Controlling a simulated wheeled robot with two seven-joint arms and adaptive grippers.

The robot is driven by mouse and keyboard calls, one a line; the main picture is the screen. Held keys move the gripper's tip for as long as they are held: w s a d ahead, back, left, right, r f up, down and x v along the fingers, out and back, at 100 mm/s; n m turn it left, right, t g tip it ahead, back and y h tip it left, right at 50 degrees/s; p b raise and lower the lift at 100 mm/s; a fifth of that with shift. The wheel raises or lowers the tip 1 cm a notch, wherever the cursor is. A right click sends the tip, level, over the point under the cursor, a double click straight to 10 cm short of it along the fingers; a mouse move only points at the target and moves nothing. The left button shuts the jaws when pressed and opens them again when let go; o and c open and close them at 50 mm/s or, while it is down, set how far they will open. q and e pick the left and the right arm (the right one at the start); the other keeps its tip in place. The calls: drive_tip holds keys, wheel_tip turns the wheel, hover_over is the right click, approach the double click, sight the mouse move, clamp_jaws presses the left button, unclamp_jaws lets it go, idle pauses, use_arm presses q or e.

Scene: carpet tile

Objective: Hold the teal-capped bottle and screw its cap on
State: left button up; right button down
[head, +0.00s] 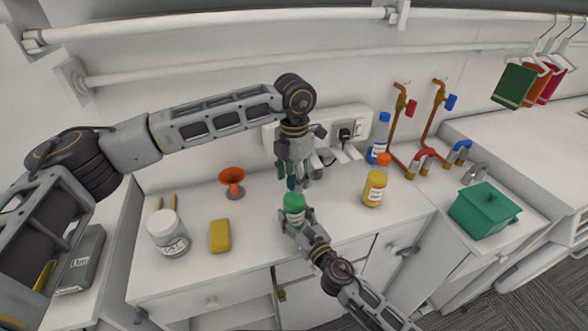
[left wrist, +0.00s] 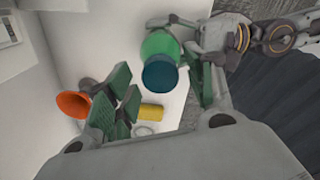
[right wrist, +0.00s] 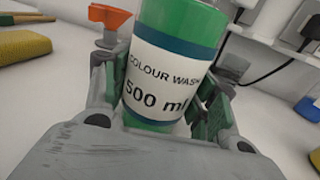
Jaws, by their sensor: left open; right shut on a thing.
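The green bottle (head: 294,211) stands upright on the counter near its front edge, with a white "COLOUR WASH 500 ml" label (right wrist: 168,83). My right gripper (head: 296,224) is shut on its body from the front. The teal cap (head: 291,183) sits at the top of the bottle; it also shows in the left wrist view (left wrist: 160,76). I cannot tell how far the cap is seated. My left gripper (head: 298,176) points down from above, open, with its fingers apart on either side of the cap. The cap is partly hidden by these fingers in the head view.
A yellow bottle (head: 375,190) and a blue-capped bottle (head: 379,140) stand to the right. An orange funnel (head: 231,178), a yellow sponge (head: 220,236) and a white tub (head: 167,234) are to the left. A socket panel (head: 355,130) is behind.

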use_arm(q)
drive_tip(key=shift+f, duration=0.1)
drive_tip(key=c, duration=1.1)
drive_tip(key=o, duration=1.2)
drive_tip(key=shift+r, duration=6)
